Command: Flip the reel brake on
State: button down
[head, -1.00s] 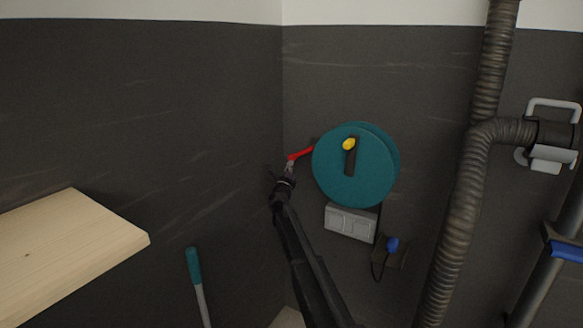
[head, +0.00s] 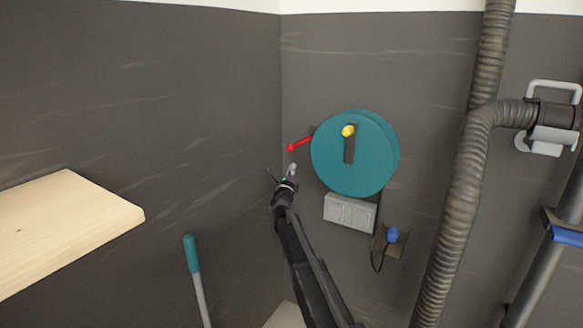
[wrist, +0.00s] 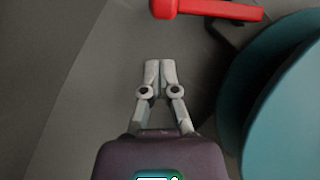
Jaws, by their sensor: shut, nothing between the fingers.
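The reel (head: 340,172) is a teal disc on the wall, with a dark crank arm and a yellow knob (head: 348,131). The reel brake is a red lever (head: 301,144) at the reel's upper left, slanting down to its left end. In the wrist view the red lever (wrist: 207,9) lies across the top, and part of the teal reel (wrist: 285,100) fills the right side. My gripper (head: 292,167) is below the red lever, left of the reel. In the wrist view my gripper (wrist: 160,64) is shut and empty, its tips apart from the lever.
A grey socket box (head: 350,212) sits under the reel, with a blue plug (head: 393,235) on a cable to its right. A ribbed hose (head: 462,200) runs down further right. A wooden board (head: 65,225) and a teal-handled tool (head: 192,255) are at left.

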aim_at(299, 143)
jog(key=b+v, duration=0.2)
jog(key=v, duration=0.6)
jog(key=shift+a, duration=0.1)
jog(key=shift+f, duration=0.1)
jog(key=shift+d+f+b, duration=0.25)
jog(key=shift+d+b, duration=0.3)
jog(key=shift+d, duration=0.05)
jog(key=w+r+p, duration=0.6)
jog(key=w, duration=0.5)
jog(key=shift+d+r, duration=0.25)
jog(key=shift+d, duration=0.2)
